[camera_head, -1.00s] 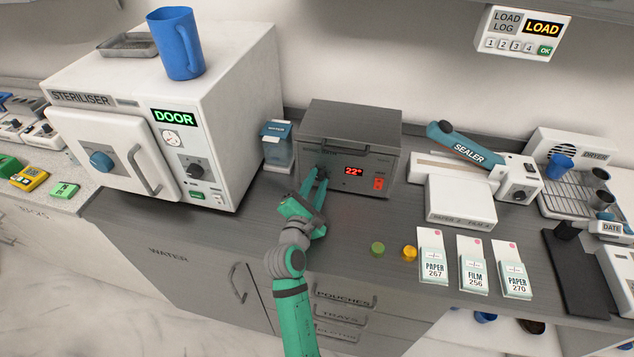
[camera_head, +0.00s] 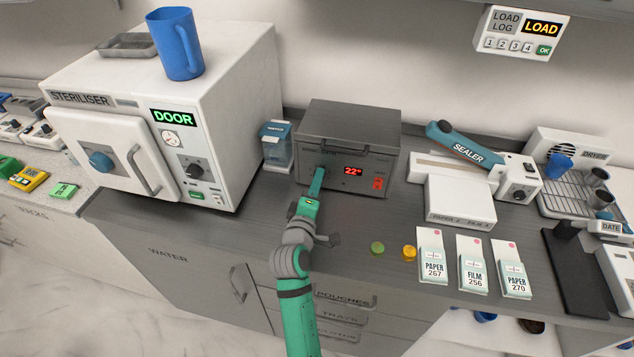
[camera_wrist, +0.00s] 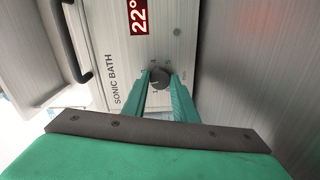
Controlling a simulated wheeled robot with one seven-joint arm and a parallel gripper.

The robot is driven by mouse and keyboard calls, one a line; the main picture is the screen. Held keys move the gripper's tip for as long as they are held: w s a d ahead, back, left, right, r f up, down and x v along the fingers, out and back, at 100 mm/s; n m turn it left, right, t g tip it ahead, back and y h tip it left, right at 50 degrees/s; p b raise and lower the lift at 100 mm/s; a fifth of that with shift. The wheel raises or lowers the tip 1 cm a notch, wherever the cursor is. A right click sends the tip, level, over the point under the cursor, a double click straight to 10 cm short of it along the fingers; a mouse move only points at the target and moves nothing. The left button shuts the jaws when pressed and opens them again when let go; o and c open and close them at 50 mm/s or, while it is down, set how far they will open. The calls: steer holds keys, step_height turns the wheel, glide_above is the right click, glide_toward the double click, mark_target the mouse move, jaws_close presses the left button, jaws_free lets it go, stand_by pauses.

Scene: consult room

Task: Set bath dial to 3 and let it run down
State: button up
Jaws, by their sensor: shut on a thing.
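The sonic bath (camera_head: 347,135) is a grey box with a lid, standing at the back of the counter. Its red display (camera_head: 353,171) reads 22°. The bath's front also fills much of the wrist view (camera_wrist: 112,60), turned on its side. My gripper (camera_head: 318,172) is at the left part of the bath's front. In the wrist view its two green fingers (camera_wrist: 160,82) are shut on the dark round dial (camera_wrist: 160,77), one on each side. The dial's number setting is too small and too covered to read.
The steriliser (camera_head: 190,110) stands left of the bath, with a small blue-topped container (camera_head: 277,147) between them. The sealer (camera_head: 462,150) is to the right. A green piece (camera_head: 377,248) and a yellow piece (camera_head: 409,253) lie on the counter in front.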

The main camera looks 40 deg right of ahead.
steer(key=m, duration=0.5)
steer(key=shift+f+m, duration=0.15)
steer(key=shift+m, duration=0.25)
stand_by(0.4)
steer(key=o, duration=1)
steer(key=shift+o, duration=0.2)
steer(key=v, duration=1)
steer(key=shift+s+a, duration=0.15)
steer(key=shift+s, duration=0.3)
steer(key=shift+w, duration=0.1)
